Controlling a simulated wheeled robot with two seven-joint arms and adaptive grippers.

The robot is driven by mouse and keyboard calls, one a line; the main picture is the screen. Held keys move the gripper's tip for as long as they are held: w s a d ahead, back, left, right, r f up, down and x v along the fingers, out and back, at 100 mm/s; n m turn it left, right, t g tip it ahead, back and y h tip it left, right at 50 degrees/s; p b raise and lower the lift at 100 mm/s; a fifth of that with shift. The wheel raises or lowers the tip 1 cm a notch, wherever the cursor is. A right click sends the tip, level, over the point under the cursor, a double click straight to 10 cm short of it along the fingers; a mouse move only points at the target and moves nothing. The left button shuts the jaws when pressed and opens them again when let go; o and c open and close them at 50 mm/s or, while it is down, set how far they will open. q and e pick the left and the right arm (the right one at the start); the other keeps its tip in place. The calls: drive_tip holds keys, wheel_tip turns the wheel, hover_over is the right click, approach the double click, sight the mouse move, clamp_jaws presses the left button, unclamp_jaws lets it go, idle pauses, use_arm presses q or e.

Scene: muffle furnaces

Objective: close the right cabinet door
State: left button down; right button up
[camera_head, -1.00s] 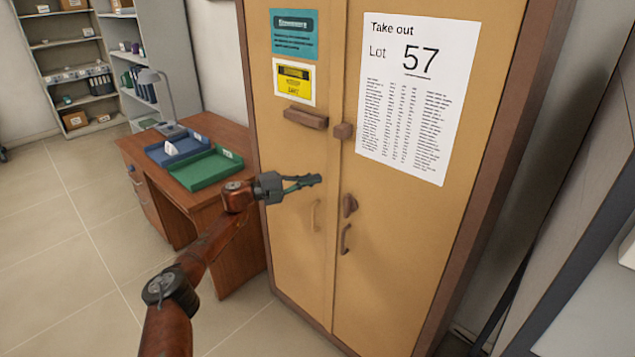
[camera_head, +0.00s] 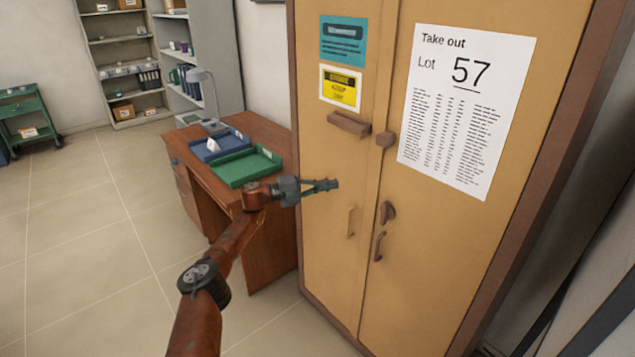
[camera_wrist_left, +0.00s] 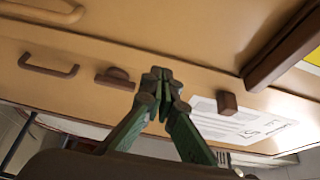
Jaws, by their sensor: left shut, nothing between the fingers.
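The tan cabinet's right door (camera_head: 425,255) carries a white "Take out Lot 57" sheet (camera_head: 465,110), a brown knob (camera_head: 387,212) and a dark curved handle (camera_head: 379,247). It looks flush with the left door (camera_head: 325,215), with a narrow seam between them. My left gripper (camera_head: 334,185) is shut and empty in front of the left door, left of the seam. The left wrist view shows its fingertips (camera_wrist_left: 157,75) together, with the knob (camera_wrist_left: 116,78) and the sheet (camera_wrist_left: 240,120) beyond. I cannot tell whether the fingertips touch the cabinet. My right gripper is not in view.
A brown desk (camera_head: 262,130) stands left of the cabinet with a green tray (camera_head: 245,170), a blue tray (camera_head: 212,148) and a lamp (camera_head: 208,100). Shelves (camera_head: 120,60) and a green cart (camera_head: 28,115) are farther back. The tiled floor (camera_head: 80,230) at left is clear.

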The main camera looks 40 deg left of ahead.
use_arm(q)
drive_tip(key=shift+s+a+r+b, duration=0.1)
drive_tip(key=shift+s+a+b, duration=0.1)
drive_tip(key=shift+a+b, duration=0.5)
drive_tip(key=shift+s+a+b, duration=0.15)
drive_tip(key=shift+a+b, duration=0.25)
drive_tip(key=shift+a, duration=0.5)
drive_tip(key=shift+s+a+r+b, duration=0.1)
drive_tip(key=shift+s+a+b, duration=0.1)
drive_tip(key=shift+a+b, duration=0.5)
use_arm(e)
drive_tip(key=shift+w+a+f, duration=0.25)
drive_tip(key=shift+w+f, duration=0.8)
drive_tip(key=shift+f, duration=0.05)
use_arm(q)
drive_tip(key=shift+a, duration=0.1)
